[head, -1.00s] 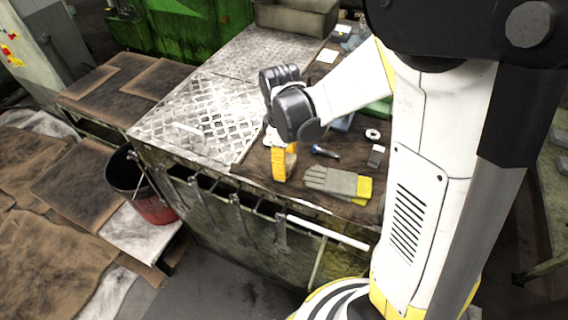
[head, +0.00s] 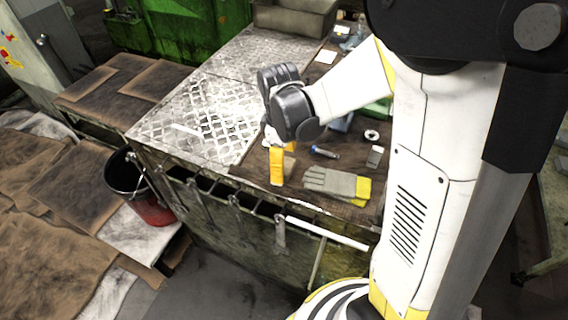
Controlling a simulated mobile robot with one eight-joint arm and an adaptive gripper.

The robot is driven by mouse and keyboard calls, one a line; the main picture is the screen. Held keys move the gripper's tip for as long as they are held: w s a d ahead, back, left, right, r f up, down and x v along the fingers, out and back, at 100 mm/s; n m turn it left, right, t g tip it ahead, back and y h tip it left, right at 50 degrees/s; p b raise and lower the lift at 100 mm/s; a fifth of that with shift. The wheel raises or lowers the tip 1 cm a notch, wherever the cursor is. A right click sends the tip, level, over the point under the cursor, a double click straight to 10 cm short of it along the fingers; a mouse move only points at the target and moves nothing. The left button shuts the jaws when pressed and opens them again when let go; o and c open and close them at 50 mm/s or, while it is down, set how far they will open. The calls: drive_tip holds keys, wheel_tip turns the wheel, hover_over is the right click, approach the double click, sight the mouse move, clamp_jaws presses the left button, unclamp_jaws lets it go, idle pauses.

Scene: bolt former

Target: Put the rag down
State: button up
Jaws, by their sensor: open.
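My gripper (head: 277,158) hangs at the end of my white arm, over the dark brown front part of the workbench (head: 262,205). The black wrist hides much of it from above. An upright yellow piece shows at its lower end, with a smaller yellow piece to the right; I cannot tell whether these are its fingers or something beside them. The jaws are open. I cannot make out a rag for certain, in the gripper or below it. The height of the gripper above the bench top is unclear.
Grey gloves with yellow cuffs (head: 337,184) lie to the right of the gripper. A small blue-tipped tool (head: 325,152), a white ring (head: 371,135) and a small block (head: 375,157) lie behind them. A metal tread plate (head: 200,115) is left. A red bucket (head: 152,208) stands beside the bench.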

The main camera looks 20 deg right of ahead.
wheel_tip(320, 180, up, 11)
drive_tip(key=p, duration=0.3)
drive_tip(key=s+r+m+t, duration=0.7)
drive_tip(key=s+m, duration=0.3)
drive_tip(key=s, duration=0.1)
drive_tip(key=shift+r, duration=0.1)
